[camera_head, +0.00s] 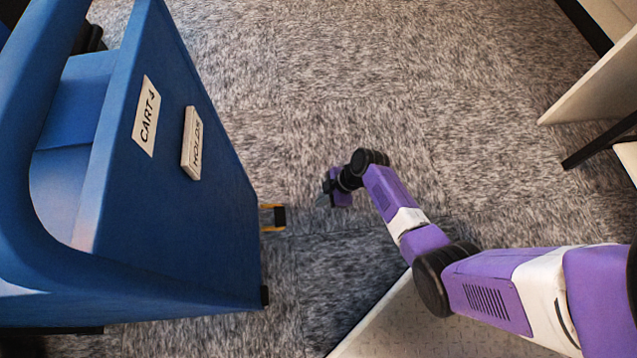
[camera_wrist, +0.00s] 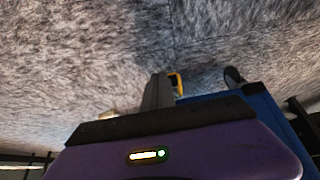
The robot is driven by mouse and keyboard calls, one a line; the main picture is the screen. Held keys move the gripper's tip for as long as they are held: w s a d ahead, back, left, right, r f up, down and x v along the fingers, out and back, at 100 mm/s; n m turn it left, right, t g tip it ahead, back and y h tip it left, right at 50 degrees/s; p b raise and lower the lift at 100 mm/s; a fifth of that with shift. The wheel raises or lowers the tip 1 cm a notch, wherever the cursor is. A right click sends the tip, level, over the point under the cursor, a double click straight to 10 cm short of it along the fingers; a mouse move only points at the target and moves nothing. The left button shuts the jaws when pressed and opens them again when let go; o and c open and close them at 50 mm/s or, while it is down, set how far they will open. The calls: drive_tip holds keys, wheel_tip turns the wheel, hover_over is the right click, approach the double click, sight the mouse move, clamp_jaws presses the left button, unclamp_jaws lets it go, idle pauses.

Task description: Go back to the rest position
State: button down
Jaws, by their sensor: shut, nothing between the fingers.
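My gripper (camera_head: 327,187) hangs over the carpet at the middle of the head view, right of the blue cart (camera_head: 190,235), with a gap between them. Its fingers are shut and empty. In the wrist view the dark fingers of my gripper (camera_wrist: 158,90) point out over the carpet from the purple hand, and part of the blue cart (camera_wrist: 262,105) shows behind the hand at the right. My purple and white arm reaches in from the lower right of the head view.
The cart carries a "CART 4" label (camera_head: 146,115) and a "HOLDS" plate (camera_head: 192,144). A yellow and black part (camera_head: 273,217) sticks out low from its side. Pale panels (camera_head: 598,82) stand at the upper right. The carpet (camera_head: 440,75) between is clear.

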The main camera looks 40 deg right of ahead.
idle(0.4)
drive_tip(key=w+d+r+m+t+h, duration=0.3)
drive_tip(key=w+d+r+m, duration=0.1)
drive_tip(key=w+d+m, duration=0.25)
wheel_tip(320, 180, up, 6)
drive_tip(key=a+r+m+t+h, duration=0.1)
drive_tip(key=m+t+h, duration=0.2)
drive_tip(key=s+a+r+t+y, duration=0.15)
drive_tip(key=s+a+r, duration=0.25)
drive_tip(key=s+r, duration=0.6)
drive_tip(key=s+a+r+m+t, duration=0.15)
drive_tip(key=s+a+r, duration=0.35)
drive_tip(key=s+r, duration=0.5)
drive_tip(key=s+a+r+t, duration=0.2)
drive_tip(key=s+a+r, duration=0.2)
drive_tip(key=s+r, duration=0.55)
wheel_tip(320, 180, up, 29)
drive_tip(key=p, duration=2.9)
drive_tip(key=shift+s, duration=0.25)
